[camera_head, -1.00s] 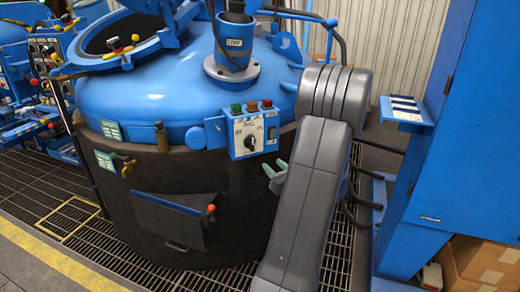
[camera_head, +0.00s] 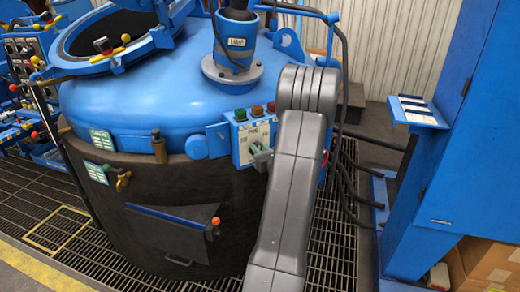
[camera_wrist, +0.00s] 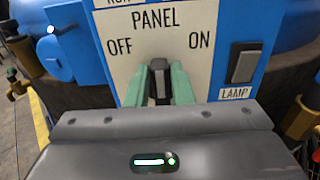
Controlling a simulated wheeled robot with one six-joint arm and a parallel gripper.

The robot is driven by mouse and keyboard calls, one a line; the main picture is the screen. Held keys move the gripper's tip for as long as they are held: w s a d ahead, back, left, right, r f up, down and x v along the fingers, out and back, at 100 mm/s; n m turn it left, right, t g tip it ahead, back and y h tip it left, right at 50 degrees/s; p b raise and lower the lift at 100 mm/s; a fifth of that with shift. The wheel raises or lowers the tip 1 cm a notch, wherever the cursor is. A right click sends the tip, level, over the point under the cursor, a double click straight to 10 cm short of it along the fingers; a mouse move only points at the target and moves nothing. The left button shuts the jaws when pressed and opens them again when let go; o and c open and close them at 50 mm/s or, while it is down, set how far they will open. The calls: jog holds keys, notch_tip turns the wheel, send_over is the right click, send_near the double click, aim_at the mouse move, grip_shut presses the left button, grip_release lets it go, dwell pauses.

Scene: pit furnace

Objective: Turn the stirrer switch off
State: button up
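A white control plate (camera_wrist: 213,18) on a blue box reads PANEL, with OFF at left and ON at right. A dark knob (camera_wrist: 159,68) stands below and between these words, roughly upright. No label reading "stirrer" is legible. My gripper (camera_wrist: 160,84) has its two green fingers on either side of the knob, very close to it; whether they press on it I cannot tell. In the head view my gripper (camera_head: 259,153) is at the front of the control box (camera_head: 241,158), and my arm hides the box's right part.
A grey rocker switch (camera_wrist: 243,62) labelled LAMP is just right of the knob. Coloured buttons (camera_head: 257,110) top the box. The blue furnace lid (camera_head: 135,95) rises behind it. A blue cabinet (camera_head: 445,170) stands at right; grating floor (camera_head: 325,240) lies between.

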grip_shut()
jog(key=shift+f+b, duration=0.15)
jog(key=shift+b, duration=0.3)
jog(key=n+b, duration=0.3)
jog(key=b, duration=0.2)
jog(key=a+n+b, duration=0.1)
jog(key=n+b, duration=0.2)
jog(key=b, duration=0.2)
jog(key=n+b, duration=0.3)
jog(key=b, duration=0.3)
jog(key=shift+s+a+f, duration=0.2)
jog(key=shift+s+f, duration=0.1)
jog(key=shift+s, duration=0.05)
jog(key=shift+o, duration=2.3)
grip_release()
jog(key=shift+r, duration=0.1)
